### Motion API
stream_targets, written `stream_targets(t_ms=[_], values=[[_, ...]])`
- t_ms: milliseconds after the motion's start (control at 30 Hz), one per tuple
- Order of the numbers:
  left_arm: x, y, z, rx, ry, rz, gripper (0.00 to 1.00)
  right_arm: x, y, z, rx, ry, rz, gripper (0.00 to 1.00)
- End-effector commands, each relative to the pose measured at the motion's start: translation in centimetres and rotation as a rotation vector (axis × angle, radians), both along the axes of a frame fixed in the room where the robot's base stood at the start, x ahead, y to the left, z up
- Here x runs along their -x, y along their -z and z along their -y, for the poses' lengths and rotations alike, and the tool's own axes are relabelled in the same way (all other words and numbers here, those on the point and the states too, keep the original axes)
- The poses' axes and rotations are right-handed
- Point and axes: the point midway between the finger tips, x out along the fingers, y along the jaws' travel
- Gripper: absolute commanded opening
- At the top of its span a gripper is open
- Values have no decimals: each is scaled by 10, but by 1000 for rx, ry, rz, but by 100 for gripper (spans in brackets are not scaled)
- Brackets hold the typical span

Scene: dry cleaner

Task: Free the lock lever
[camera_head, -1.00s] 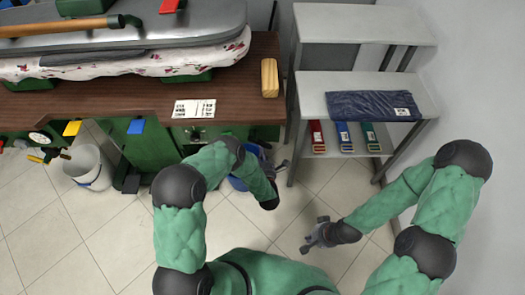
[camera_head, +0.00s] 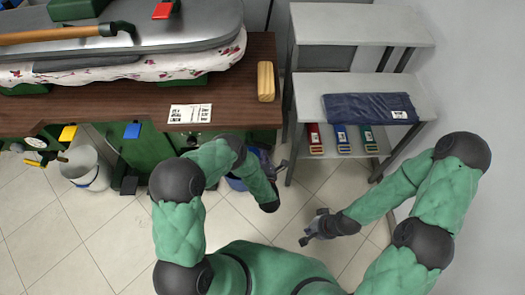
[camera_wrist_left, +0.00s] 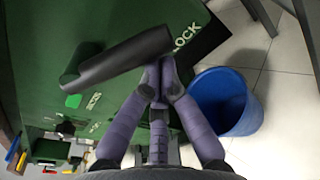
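In the left wrist view the black lock lever (camera_wrist_left: 125,56) lies tilted across a green panel, with the word LOCK (camera_wrist_left: 186,36) printed near its upper right end. My left gripper (camera_wrist_left: 159,75) has its purple fingers drawn together, the tips at the lever's lower edge near that end. I see nothing held between the tips, and whether they touch the lever is unclear.
A blue bucket (camera_wrist_left: 222,101) stands right of my left fingers. The shelf (camera_head: 308,95) with a folded dark cloth (camera_head: 371,108) is close by on the right. The wooden counter (camera_head: 230,97) is above.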

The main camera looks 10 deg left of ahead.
Motion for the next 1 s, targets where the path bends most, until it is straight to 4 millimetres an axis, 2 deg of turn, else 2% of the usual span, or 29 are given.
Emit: stream_targets(t_ms=[500,1000], values=[[-4,-37,19,-2,2,3,0,0,-21,0,0,0,0,0],[-4,-71,20,-2,0,3,0,0,-37,0,0,0,0,0]])
